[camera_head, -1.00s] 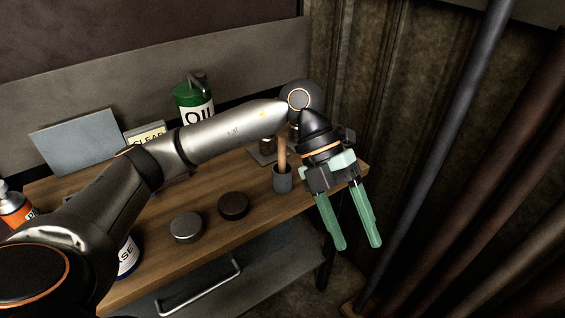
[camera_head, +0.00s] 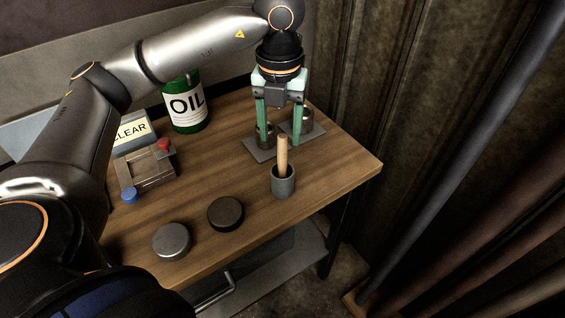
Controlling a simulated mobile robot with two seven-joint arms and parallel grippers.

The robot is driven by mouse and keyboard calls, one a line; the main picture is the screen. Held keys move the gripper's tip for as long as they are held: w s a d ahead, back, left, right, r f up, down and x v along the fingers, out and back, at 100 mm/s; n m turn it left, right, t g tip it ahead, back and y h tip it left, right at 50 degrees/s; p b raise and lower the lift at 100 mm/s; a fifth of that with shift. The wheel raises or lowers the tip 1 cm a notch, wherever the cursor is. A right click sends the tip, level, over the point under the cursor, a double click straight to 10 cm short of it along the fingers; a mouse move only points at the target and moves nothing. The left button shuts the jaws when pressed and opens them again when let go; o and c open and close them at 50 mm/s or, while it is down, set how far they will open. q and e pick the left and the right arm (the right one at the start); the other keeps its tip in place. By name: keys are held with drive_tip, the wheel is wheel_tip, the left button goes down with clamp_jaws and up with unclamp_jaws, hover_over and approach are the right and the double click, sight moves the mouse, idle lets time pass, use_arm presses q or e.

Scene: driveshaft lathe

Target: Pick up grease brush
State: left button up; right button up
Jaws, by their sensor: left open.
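The grease brush (camera_head: 282,155) shows as a wooden handle standing upright in a small dark grey cup (camera_head: 283,183) near the right end of the workbench. Its lower end is hidden inside the cup. My left gripper (camera_head: 281,143) has green fingers pointing down, open, with one on each side of the handle in the picture. The fingers look to be behind or above the brush, and I cannot tell whether either touches it. My right gripper is not in view.
Two plates with dark cylindrical parts (camera_head: 306,122) sit just behind the cup. A green oil can (camera_head: 186,108) and a box with red and blue knobs (camera_head: 147,171) stand left. The wooden bench's right end (camera_head: 345,168) is clear.

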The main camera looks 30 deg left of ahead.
sight(282, 159)
use_arm(q)
drive_tip(key=f, duration=0.8)
drive_tip(key=shift+w+d+p, duration=0.1)
drive_tip(key=shift+w+p, duration=0.1)
drive_tip(key=shift+p, duration=0.1)
clamp_jaws()
